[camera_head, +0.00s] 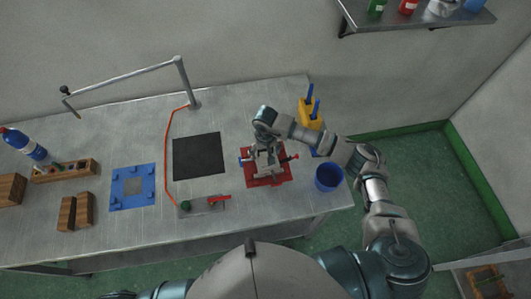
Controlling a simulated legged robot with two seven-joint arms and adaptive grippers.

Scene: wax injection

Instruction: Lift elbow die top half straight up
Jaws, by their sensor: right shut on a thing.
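My right gripper (265,153) reaches in from the right and points down over the elbow die (264,168) on the red base (252,182). It is shut on the die's top, though my wrist hides much of the die and the fingertips are small in view. The die is grey, with a blue clamp end at its left and a red one at its right. I cannot tell whether the top half is apart from the lower half. My left gripper is not in view.
A blue cup (328,177) stands right of the red base. Yellow holders (311,114) with blue handles stand behind my right arm. A black mat (198,156), a blue fixture plate (133,187), wooden blocks (75,211) and a jointed metal stand (188,84) are to the left.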

